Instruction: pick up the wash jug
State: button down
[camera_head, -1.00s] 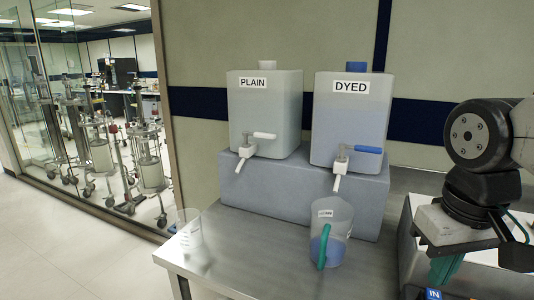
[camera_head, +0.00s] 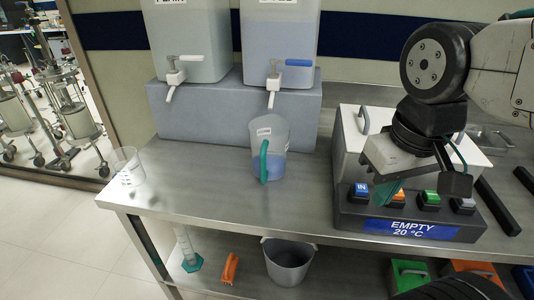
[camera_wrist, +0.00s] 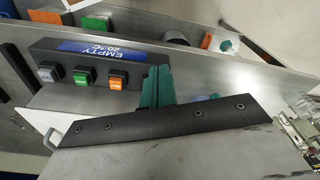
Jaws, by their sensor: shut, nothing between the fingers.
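The wash jug is most likely the clear jug with a green handle and bluish liquid (camera_head: 272,150), labelled and upright on the steel bench (camera_head: 200,195), in front of the grey riser. Its handle faces the near side. My gripper (camera_head: 388,192) has green fingers and hangs to the right of the jug, over the control box front, well apart from it. In the wrist view the green fingers (camera_wrist: 157,88) are together and empty. A small teal-blue patch there, partly behind the black bar, is too hidden to name.
A clear beaker (camera_head: 128,167) stands at the bench's left end. The control box (camera_head: 412,222) reads "EMPTY 20 °C". A grey bucket (camera_head: 289,262) is on the lower shelf.

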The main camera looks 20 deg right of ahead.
aim_at(269, 135)
jog(key=u, duration=2.4)
jog(key=i, duration=2)
jog(key=z, duration=3.8)
